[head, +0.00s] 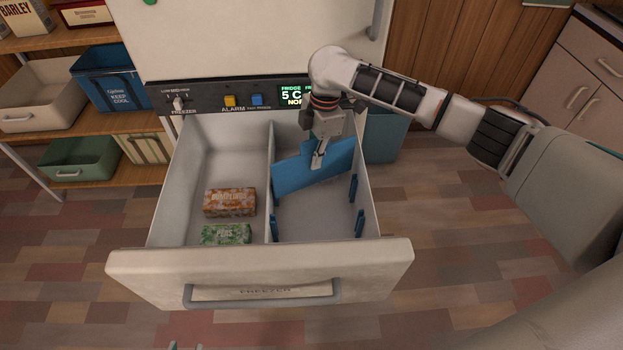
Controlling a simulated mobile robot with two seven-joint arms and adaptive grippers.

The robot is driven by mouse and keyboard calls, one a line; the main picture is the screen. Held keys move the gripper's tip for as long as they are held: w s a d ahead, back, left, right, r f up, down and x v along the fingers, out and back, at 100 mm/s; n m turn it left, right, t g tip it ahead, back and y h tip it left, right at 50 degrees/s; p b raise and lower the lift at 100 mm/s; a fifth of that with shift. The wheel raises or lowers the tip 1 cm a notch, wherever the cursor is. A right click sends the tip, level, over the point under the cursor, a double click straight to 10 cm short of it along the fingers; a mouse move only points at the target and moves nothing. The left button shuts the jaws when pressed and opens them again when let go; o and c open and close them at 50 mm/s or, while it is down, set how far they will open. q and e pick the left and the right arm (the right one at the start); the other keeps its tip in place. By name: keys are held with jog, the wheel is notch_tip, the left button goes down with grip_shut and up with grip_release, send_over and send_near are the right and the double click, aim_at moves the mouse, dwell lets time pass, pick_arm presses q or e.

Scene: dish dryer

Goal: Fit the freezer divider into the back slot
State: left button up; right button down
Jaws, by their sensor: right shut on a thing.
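The freezer divider (294,176) is a blue panel inside the right compartment of the open freezer drawer (205,262). My right gripper (318,160) is shut on its upper edge, reaching in from above and from the right. The divider stands roughly upright but is skewed and tilted, its right end higher in the picture. Blue slot brackets show on the right wall, one farther back (353,188) and one nearer the front (360,223). Another bracket (274,228) is on the middle partition. I cannot tell whether the divider touches a slot.
The left compartment holds a brown dumplings box (230,203) and a green packet (226,235). The fridge control panel (215,101) is just behind the drawer. Shelves with bins, including a blue one (112,80), stand at the left. The right compartment's front floor is clear.

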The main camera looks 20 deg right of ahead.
aim_at(314, 183)
notch_tip(314, 183, down, 3)
jog(key=shift+s+r, duration=0.1)
jog(key=shift+f+b, duration=0.5)
jog(key=shift+f, duration=0.4)
notch_tip(314, 183, down, 3)
jog(key=shift+f+b, duration=0.15)
jog(key=shift+b, duration=0.6)
jog(key=shift+f+b, duration=0.3)
jog(key=shift+f, duration=0.4)
jog(key=shift+r, duration=0.1)
jog(key=shift+f, duration=0.2)
jog(key=c, duration=2.2)
grip_release()
pick_arm(q)
jog(key=d, duration=0.1)
jog(key=w+d+r, duration=0.1)
jog(key=shift+d+r+n+t+h, duration=0.15)
jog(key=shift+d+n+t+h, duration=0.15)
jog(key=shift+h, duration=0.1)
